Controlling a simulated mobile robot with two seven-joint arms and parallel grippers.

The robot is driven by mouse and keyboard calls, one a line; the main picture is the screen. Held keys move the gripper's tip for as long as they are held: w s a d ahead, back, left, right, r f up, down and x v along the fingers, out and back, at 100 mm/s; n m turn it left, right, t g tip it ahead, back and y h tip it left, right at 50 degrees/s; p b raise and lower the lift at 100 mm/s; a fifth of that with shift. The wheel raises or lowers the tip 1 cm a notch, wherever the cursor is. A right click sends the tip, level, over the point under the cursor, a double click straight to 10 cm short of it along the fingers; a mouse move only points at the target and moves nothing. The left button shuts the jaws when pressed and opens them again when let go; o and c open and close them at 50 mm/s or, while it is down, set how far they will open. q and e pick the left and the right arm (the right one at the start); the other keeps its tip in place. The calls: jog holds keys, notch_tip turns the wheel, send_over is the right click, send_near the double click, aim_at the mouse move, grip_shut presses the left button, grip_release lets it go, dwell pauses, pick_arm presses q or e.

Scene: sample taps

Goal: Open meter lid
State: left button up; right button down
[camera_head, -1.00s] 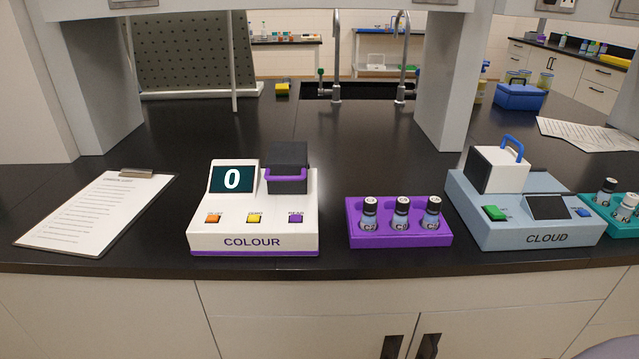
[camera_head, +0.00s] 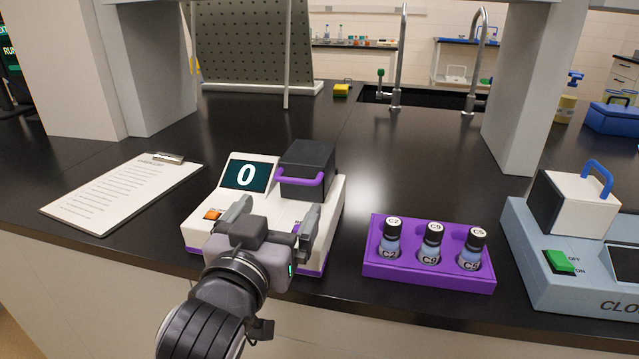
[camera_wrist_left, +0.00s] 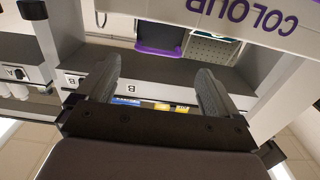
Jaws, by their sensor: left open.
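The white COLOUR meter (camera_head: 192,238) stands on the black bench, its screen reading 0. Its dark lid block (camera_head: 311,158) with a purple handle (camera_head: 300,180) sits at the meter's upper right and looks shut. My left gripper (camera_head: 277,212) is open and empty, in front of the meter's button panel and below the handle in the picture, hiding part of the buttons and lettering. In the left wrist view, the meter's COLOUR lettering (camera_wrist_left: 246,13) shows upside down at the top right, and my open fingers (camera_wrist_left: 155,82) hold nothing. My right gripper is not in view.
A clipboard (camera_head: 125,195) lies left of the meter. A purple rack (camera_head: 385,265) with three vials (camera_head: 430,243) stands to its right. The blue-grey CLOUD meter (camera_head: 535,270), with a blue-handled lid (camera_head: 572,203), is further right.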

aim_at(296, 182)
pick_arm(q)
jog(key=shift+w+d+r, duration=0.25)
jog(key=shift+w+d, duration=0.05)
jog(key=shift+x, duration=3.2)
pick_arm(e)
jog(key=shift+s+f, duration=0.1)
pick_arm(q)
jog(key=c, duration=1.3)
jog(key=shift+o, duration=0.2)
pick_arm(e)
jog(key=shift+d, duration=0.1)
pick_arm(q)
jog(key=shift+r, duration=0.1)
jog(key=shift+r+p, duration=0.2)
jog(key=shift+p, duration=0.3)
jog(key=shift+r, duration=0.25)
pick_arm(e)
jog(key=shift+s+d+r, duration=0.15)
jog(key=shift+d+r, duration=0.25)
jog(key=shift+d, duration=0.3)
